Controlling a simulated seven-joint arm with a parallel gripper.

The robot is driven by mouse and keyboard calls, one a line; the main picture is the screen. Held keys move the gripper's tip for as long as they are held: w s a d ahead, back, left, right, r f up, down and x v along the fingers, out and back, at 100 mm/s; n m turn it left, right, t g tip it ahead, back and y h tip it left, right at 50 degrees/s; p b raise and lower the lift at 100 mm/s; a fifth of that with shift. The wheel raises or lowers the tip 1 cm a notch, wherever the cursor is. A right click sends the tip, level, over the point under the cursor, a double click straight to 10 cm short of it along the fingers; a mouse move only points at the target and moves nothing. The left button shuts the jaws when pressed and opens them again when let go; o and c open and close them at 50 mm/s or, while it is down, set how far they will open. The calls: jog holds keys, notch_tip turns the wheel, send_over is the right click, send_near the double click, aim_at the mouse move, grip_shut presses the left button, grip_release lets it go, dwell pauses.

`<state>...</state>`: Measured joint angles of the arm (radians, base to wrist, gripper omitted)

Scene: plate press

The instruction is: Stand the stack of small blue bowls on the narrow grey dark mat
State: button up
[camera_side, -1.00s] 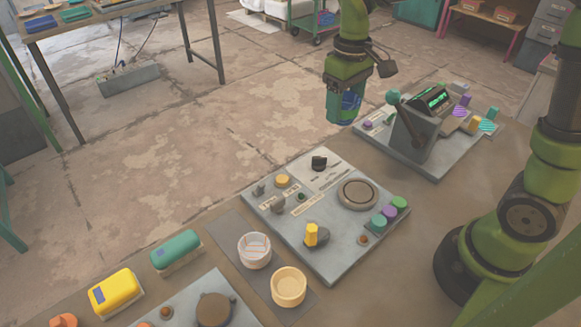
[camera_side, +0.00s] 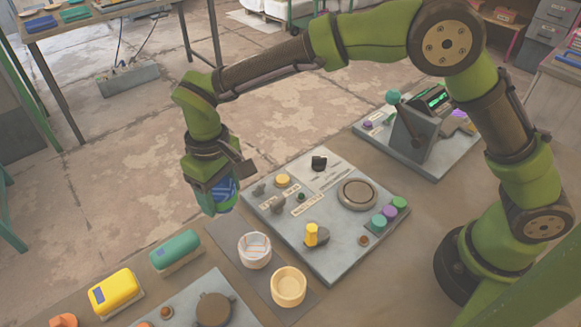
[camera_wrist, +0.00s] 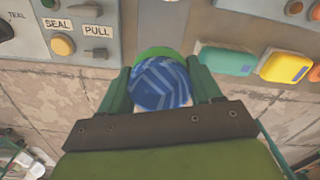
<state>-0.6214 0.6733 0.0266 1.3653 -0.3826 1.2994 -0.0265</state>
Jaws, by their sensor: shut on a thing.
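My gripper (camera_side: 212,200) is shut on the stack of small blue bowls (camera_side: 224,189). It holds them in the air beyond the far end of the mat. In the wrist view the patterned blue stack (camera_wrist: 160,84) sits between my two fingers. How many bowls it has cannot be told. The narrow dark grey mat (camera_side: 226,231) lies between the grey control panel and the coloured blocks. A whitish striped cup (camera_side: 254,251) and a yellow cup (camera_side: 288,287) stand on its middle and near part. Its far end is bare.
A grey control panel (camera_side: 336,262) with knobs and buttons lies right of the mat. A teal block (camera_side: 175,252), a yellow block (camera_side: 116,292) and another grey panel (camera_side: 240,312) lie to its left. A lever panel (camera_side: 437,158) stands further back right.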

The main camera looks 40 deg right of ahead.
notch_tip(320, 180, down, 8)
jog(key=shift+r, duration=0.2)
jog(key=shift+f, duration=0.1)
jog(key=o, duration=1.1)
